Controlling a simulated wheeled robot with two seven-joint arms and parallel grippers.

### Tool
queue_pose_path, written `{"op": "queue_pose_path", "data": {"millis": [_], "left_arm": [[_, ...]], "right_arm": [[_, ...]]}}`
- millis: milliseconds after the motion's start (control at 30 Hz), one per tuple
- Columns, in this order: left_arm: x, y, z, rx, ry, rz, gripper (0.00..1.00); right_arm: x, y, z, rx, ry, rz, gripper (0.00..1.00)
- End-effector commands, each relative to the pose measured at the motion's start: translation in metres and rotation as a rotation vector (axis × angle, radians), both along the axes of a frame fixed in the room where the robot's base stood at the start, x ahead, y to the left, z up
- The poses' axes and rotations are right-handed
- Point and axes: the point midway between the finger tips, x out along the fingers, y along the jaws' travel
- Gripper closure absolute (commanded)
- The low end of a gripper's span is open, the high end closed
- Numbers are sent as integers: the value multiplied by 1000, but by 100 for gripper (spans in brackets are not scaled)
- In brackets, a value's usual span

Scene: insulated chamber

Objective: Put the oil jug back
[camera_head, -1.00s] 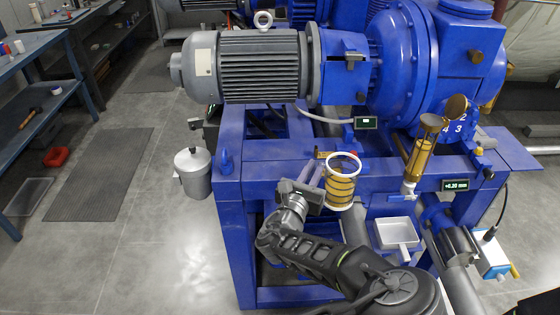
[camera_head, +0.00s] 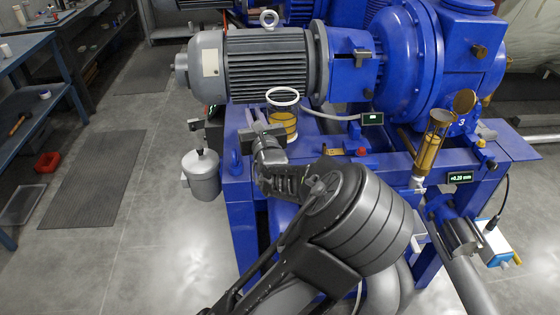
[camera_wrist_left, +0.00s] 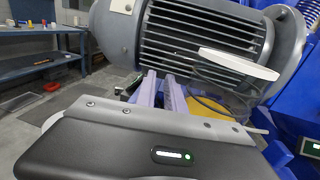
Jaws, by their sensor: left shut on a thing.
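The oil jug (camera_head: 283,123) is a clear cylinder with a white rim and yellow oil in its lower part. In the head view it is in front of the grey motor, over the left part of the blue frame. My left gripper (camera_head: 268,131) is shut on the jug from its left side. The jug also shows in the left wrist view (camera_wrist_left: 222,88), upright in the head view and tilted in this one, with its lower part hidden by the gripper body. I cannot tell whether its base touches the frame.
The grey motor (camera_head: 265,65) stands close behind the jug. A grey canister (camera_head: 201,178) hangs at the frame's left side. A yellow-filled glass cylinder (camera_head: 430,148) and a small display (camera_head: 460,177) are at the right. A blue bench (camera_head: 40,95) stands far left, with open floor between.

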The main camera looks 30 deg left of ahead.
Motion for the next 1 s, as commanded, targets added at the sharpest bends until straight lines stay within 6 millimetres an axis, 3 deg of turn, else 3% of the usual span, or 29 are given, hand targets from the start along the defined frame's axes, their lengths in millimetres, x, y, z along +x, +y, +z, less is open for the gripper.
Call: {"op": "queue_pose_path", "data": {"millis": [100,467,800,1000], "left_arm": [[-4,9,1,1,-2,28,100],[-4,9,-1,2,-2,29,100],[-4,10,-53,1,-1,31,100],[-4,9,-62,3,-3,28,100]], "right_arm": [[0,0,0,0,0,0,64],[0,0,0,0,0,0,64],[1,0,-6,2,-2,1,64],[1,0,-7,3,-3,1,64]]}}
